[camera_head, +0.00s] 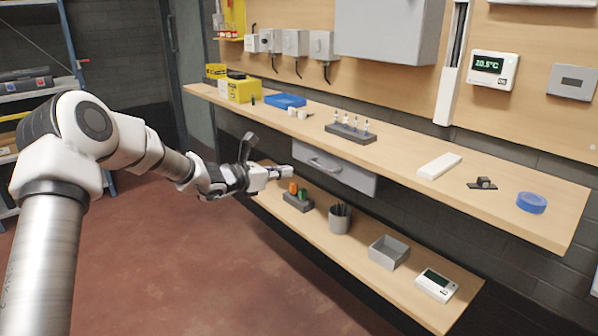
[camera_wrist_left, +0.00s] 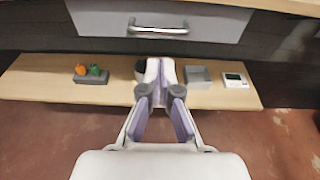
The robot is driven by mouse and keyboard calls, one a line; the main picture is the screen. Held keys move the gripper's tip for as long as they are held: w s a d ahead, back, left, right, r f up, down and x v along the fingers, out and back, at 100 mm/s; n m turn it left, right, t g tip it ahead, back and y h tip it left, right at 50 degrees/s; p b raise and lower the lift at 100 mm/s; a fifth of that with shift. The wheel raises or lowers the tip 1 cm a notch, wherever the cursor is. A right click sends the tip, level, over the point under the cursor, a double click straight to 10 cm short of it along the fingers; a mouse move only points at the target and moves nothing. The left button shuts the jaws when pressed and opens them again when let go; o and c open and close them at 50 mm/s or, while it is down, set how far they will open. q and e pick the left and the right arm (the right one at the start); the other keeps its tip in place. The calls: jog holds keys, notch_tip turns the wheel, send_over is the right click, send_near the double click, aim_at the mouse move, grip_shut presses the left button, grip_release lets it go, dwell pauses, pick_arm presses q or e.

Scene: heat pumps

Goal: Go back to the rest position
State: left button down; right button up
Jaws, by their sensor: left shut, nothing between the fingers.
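My left arm comes in from the left in the head view. Its gripper (camera_head: 287,172) is beside the grey drawer (camera_head: 345,175) under the upper shelf, over the lower shelf's left part. In the left wrist view the gripper (camera_wrist_left: 161,64) is shut and empty, its fingertips together. The drawer front (camera_wrist_left: 215,24) and its metal handle (camera_wrist_left: 158,30) lie ahead of the fingertips in that view, and the drawer looks closed. I cannot tell how close the fingertips are to it. My right gripper is not in view.
The lower shelf (camera_head: 335,252) holds a block with orange and green items (camera_head: 298,200), a pen cup (camera_head: 340,218), a grey box (camera_head: 388,252) and a white device (camera_head: 436,285). The upper shelf (camera_head: 400,160) holds a blue tape roll (camera_head: 531,203). Floor (camera_head: 190,270) is clear.

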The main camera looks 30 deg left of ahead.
pick_arm(q)
jog(key=s+d+f+m+g, duration=0.1)
jog(key=s+d+f+g, duration=0.25)
jog(key=f, duration=0.55)
jog(key=s+d+f+m+g, duration=0.15)
jog(key=s+d+f, duration=0.3)
jog(key=f, duration=0.45)
jog(key=s+d+f+m+g, duration=0.3)
jog(key=s+d+f+g, duration=0.1)
jog(key=s+f, duration=0.35)
jog(key=s+d+f+m+g, duration=0.2)
jog(key=s+d+f+g, duration=0.1)
jog(key=s+f, duration=0.45)
jog(key=s+a+f+m+g+y, duration=0.1)
jog(key=s+f+m+g+y, duration=0.25)
jog(key=s+m, duration=0.75)
jog(key=s+a+f+m+g+y, duration=0.2)
jog(key=s+f+m+g+y, duration=0.3)
jog(key=s, duration=1.1)
jog(key=w+d+r+m+t+h, duration=0.2)
jog(key=w+d+m+t+h, duration=0.1)
jog(key=m+t, duration=0.4)
notch_tip(320, 180, up, 19)
jog(key=p, duration=1.9)
jog(key=shift+f+m+g, duration=0.2)
jog(key=shift+m+g, duration=0.15)
jog(key=shift+g, duration=0.1)
